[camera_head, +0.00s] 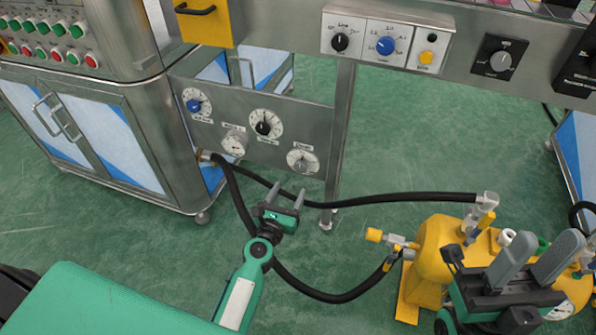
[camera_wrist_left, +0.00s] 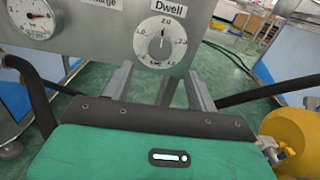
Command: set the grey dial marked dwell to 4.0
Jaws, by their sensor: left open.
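The grey dwell dial (camera_wrist_left: 161,43) is on the metal panel ahead in the left wrist view, on a white scale plate under the word Dwell. Its light mark appears to point up, near 2.0. In the head view the dial (camera_head: 302,160) is at the panel's lower right. My left gripper (camera_head: 285,193) is open and empty, below and in front of the dial, apart from it. In the left wrist view its two fingers (camera_wrist_left: 158,84) stand on either side below the dial. My right gripper (camera_head: 541,258) is open at the lower right, in front of the yellow tank.
The panel (camera_head: 285,115) also carries a blue dial (camera_head: 194,105), a black dial (camera_head: 263,128) and a round gauge (camera_head: 235,142). A black hose (camera_head: 400,199) runs behind my left gripper to the yellow tank (camera_head: 437,248). A steel post (camera_head: 341,125) stands right of the dwell dial.

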